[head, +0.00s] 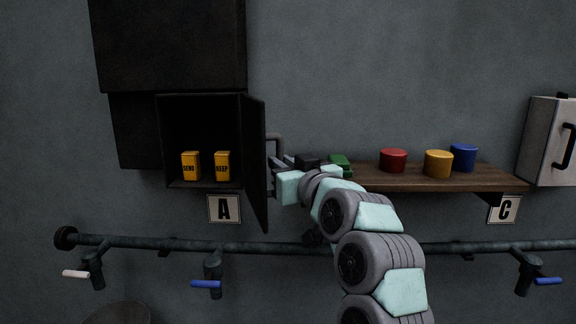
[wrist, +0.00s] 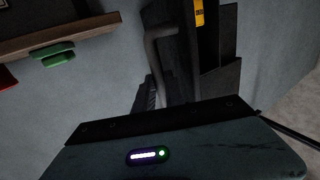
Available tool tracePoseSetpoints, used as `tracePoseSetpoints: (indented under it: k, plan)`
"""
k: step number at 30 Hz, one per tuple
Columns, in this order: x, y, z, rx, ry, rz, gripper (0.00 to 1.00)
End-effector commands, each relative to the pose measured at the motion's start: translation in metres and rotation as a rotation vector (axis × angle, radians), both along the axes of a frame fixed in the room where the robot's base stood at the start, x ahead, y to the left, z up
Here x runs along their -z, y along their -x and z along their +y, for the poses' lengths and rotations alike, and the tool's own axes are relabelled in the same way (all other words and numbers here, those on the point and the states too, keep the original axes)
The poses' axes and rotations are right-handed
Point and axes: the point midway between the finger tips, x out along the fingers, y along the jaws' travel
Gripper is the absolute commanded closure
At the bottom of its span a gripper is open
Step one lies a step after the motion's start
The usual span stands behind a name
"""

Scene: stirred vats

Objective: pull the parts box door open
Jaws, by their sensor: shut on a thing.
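The black parts box (head: 203,181) is on the wall above the label A (head: 224,209). Its door (head: 255,165) stands open, swung out on the right side of the box. Two yellow blocks, marked SEND (head: 190,166) and KEEP (head: 222,166), stand inside the box. My gripper (head: 277,178) is at the grey door handle (head: 276,139) on the door's outer face and is shut on it. The handle also shows in the wrist view (wrist: 160,50), running down behind the dark gripper body; the fingertips' contact is mostly hidden there.
A wooden shelf (head: 450,178) to the right carries a green (head: 340,161), red (head: 393,160), yellow (head: 438,163) and blue (head: 463,157) piece. A white box (head: 550,140) hangs at the far right. A pipe (head: 170,243) with valves runs below.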

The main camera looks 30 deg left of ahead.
Motion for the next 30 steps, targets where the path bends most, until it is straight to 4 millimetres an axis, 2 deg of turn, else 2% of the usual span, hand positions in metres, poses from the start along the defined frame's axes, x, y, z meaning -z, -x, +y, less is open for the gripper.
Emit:
tracePoseSetpoints:
  k: [7,8,15,25,30]
  plan:
    - [0.002,-0.001,0.0,0.0,0.002,0.003,1.0]
    - [0.001,0.0,0.0,0.0,0.001,0.002,0.84]
    - [0.0,0.0,0.0,0.001,0.0,0.0,0.65]
    - [0.0,0.002,-0.004,0.001,-0.002,-0.001,0.64]
    - [-0.001,0.014,-0.023,0.004,-0.005,-0.006,0.64]
